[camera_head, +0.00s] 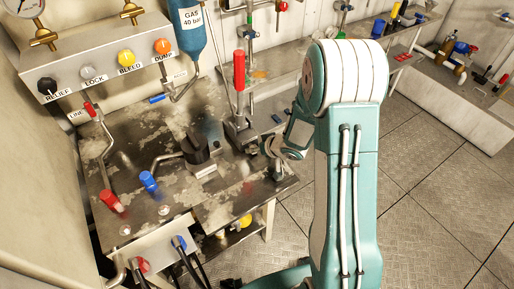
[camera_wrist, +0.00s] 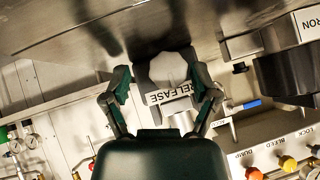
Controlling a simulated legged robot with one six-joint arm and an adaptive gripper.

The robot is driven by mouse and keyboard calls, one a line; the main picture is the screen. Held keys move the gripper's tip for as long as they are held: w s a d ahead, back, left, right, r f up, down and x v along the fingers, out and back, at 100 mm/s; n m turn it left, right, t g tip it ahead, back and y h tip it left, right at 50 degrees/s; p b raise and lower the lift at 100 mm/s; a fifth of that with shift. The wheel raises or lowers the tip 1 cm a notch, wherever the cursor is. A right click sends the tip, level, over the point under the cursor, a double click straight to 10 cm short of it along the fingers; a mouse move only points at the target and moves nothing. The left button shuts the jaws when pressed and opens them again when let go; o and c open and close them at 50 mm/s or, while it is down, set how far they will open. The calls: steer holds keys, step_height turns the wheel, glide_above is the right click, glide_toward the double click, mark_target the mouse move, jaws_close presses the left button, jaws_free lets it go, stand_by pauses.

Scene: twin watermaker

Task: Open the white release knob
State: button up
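In the wrist view the white release knob (camera_wrist: 168,68) shows just beyond my gripper (camera_wrist: 160,76), between its two dark green fingertips. A white RELEASE label (camera_wrist: 173,93) appears upside down beside the knob. The fingers stand apart and the left one shows a gap to the knob. The right fingertip is close to the knob's edge; I cannot tell whether it touches. In the head view my gripper (camera_head: 284,148) is at the right end of the worn metal bench, partly behind my arm. I cannot make out the release knob there.
The bench (camera_head: 135,150) carries a black round part (camera_head: 200,148), red-handled and blue-handled levers, and an upright red lever (camera_head: 239,70) close to my gripper. A panel (camera_head: 95,50) with black, grey, yellow and orange knobs stands at left. Open floor (camera_head: 430,160) lies at right.

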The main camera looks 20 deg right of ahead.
steer(key=shift+a, duration=0.1)
steer(key=c, duration=0.5)
steer(key=shift+a, duration=0.2)
jaws_close()
steer(key=shift+a, duration=0.2)
steer(key=shift+d, duration=0.2)
steer(key=shift+a+r+h, duration=0.1)
steer(key=shift+a+h, duration=0.05)
steer(key=shift+h, duration=0.25)
steer(key=shift+n+h, duration=0.4)
steer(key=shift+a+n+t+h, duration=0.1)
steer(key=shift+n+t+h, duration=0.65)
steer(key=shift+h, duration=0.55)
